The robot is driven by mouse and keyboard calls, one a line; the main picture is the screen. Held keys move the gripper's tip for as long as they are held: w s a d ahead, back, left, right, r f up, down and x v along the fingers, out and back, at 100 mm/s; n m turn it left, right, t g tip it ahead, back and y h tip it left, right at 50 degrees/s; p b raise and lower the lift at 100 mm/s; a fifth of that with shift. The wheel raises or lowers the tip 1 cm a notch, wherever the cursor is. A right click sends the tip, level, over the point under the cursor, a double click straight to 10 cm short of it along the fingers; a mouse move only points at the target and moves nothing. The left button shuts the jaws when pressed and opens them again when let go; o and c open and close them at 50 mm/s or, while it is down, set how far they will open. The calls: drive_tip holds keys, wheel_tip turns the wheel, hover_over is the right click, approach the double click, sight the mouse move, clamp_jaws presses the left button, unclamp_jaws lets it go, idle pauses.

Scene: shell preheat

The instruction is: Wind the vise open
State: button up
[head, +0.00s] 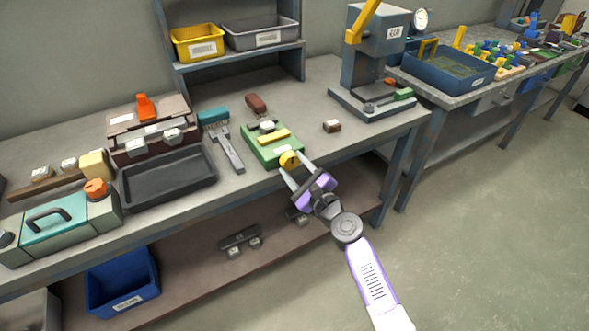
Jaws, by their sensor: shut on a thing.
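The vise appears as a green block-like body (264,151) with a label and a yellow bar (273,137) across its top. It sits near the front edge of the grey workbench. A round yellow knob or handle (290,160) is on its front right side. My gripper (294,165) reaches in from the lower right, with its fingers around the yellow knob, shut on it. How far apart the vise jaws stand is too small to tell. A small pale part (266,127) lies at the back of the vise.
A blue bin (122,282) sits below.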

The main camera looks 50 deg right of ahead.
drive_tip(key=n+b, duration=0.1)
drive_tip(key=n, duration=0.1)
drive_tip(key=n+b, duration=0.1)
drive_tip(key=n, duration=0.2)
drive_tip(key=shift+f+n, duration=0.2)
drive_tip(key=shift+n, duration=0.1)
drive_tip(key=n+b, duration=0.2)
drive_tip(key=n, duration=0.2)
drive_tip(key=shift+f+n, duration=0.1)
drive_tip(key=shift+n, duration=0.2)
drive_tip(key=n+b, duration=0.3)
drive_tip(key=n, duration=0.1)
drive_tip(key=shift+n+b, duration=1.5)
drive_tip(key=shift+n, duration=1)
drive_tip(key=o, duration=1.4)
drive_tip(key=shift+c, duration=0.2)
drive_tip(key=shift+s, duration=0.1)
